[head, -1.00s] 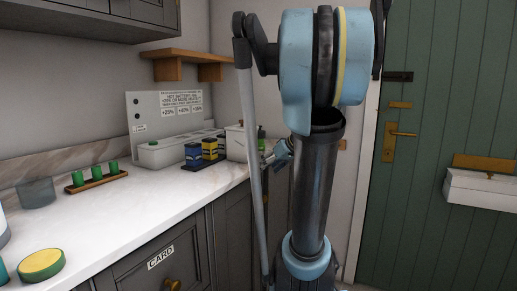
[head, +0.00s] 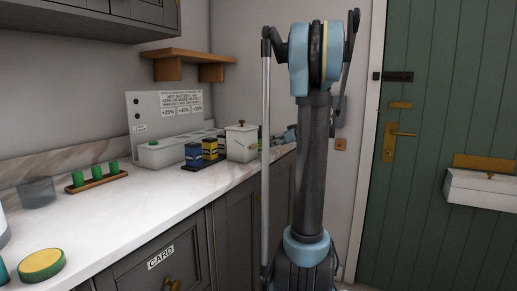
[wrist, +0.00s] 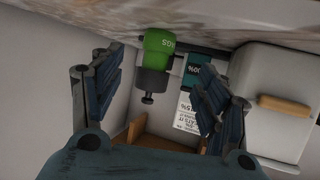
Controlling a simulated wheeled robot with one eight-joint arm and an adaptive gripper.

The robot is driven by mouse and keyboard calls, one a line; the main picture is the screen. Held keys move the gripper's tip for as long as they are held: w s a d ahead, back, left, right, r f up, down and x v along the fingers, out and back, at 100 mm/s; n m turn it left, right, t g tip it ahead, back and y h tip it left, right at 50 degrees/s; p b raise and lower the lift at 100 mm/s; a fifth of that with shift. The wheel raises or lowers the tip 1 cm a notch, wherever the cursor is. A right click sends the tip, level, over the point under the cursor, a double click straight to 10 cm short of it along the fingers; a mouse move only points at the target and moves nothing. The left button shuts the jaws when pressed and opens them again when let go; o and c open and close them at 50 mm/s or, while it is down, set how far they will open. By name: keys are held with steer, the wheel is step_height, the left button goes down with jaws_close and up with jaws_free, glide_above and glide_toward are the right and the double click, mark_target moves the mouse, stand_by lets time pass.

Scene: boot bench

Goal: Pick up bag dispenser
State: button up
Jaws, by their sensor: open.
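My gripper (wrist: 158,82) is open and empty. In the head view my gripper (head: 290,135) is small, at the far end of the counter, just right of the white canister. The dispenser is not clearly seen there, as my arm blocks that spot.
The white canister (head: 241,143) stands close beside the dispenser; its box shape and wooden handle fill the right of the wrist view (wrist: 275,90). Blue and yellow boxes (head: 202,153) stand left of it on the marble counter (head: 130,205). A wooden shelf (head: 190,54) hangs above.

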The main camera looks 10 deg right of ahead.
mark_target(263, 144)
steer(key=x, duration=0.6)
steer(key=shift+w+a+f, duration=0.15)
steer(key=shift+w+a, duration=0.05)
steer(key=shift+r+x, duration=0.15)
steer(key=shift+x, duration=1.2)
steer(key=shift+r+x, duration=0.15)
steer(key=shift+x, duration=1.2)
steer(key=shift+w+d, duration=0.1)
steer(key=c, duration=1.2)
